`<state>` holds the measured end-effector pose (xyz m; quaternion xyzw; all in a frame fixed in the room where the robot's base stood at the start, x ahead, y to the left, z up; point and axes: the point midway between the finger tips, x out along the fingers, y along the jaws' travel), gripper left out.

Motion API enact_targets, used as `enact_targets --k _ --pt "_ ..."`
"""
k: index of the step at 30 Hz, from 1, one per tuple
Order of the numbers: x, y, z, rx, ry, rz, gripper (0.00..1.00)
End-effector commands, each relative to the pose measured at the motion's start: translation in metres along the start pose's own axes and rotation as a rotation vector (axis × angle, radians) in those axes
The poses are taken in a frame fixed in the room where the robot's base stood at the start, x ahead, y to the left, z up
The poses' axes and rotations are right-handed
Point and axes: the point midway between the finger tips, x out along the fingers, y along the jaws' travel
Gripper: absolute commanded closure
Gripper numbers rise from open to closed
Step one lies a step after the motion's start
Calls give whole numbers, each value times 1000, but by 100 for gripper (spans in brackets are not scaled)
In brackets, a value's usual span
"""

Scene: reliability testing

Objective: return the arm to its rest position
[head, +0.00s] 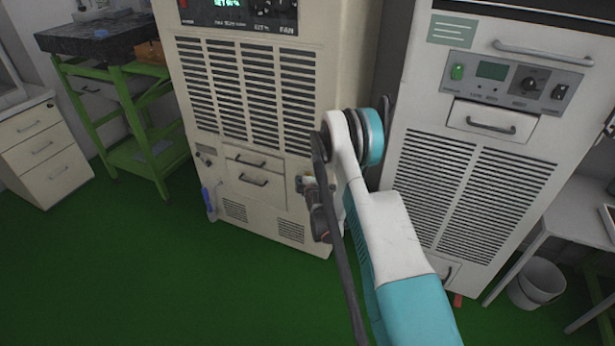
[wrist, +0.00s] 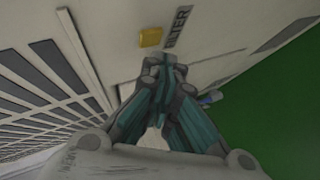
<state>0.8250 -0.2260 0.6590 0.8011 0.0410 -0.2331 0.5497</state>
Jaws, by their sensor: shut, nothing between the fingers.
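My white and teal arm (head: 395,235) reaches up from the bottom of the head view, with its bend in front of the gap between two cabinets. In the wrist view my gripper (wrist: 164,70) has its grey and teal fingers together at the tips, with nothing held. The fingertips point toward a beige vented cabinet panel; I cannot tell how close they are. In the head view I cannot make out the fingers, and the arm hides part of the area between the cabinets.
The beige cabinet (head: 320,85) stands left of my arm, and a white cabinet (head: 420,100) stands close on the right. A green-framed bench (head: 125,100) and drawers (head: 45,150) are at the left. A bin (head: 538,282) is at lower right. Green floor (head: 150,275) is open at lower left.

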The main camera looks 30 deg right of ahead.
Motion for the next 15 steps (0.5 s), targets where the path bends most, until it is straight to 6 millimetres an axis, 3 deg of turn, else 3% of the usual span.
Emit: enact_targets --k 10,15 --pt "-2 4 -3 5 1 -3 100" --pt "-14 31 -22 51 5 -26 100"
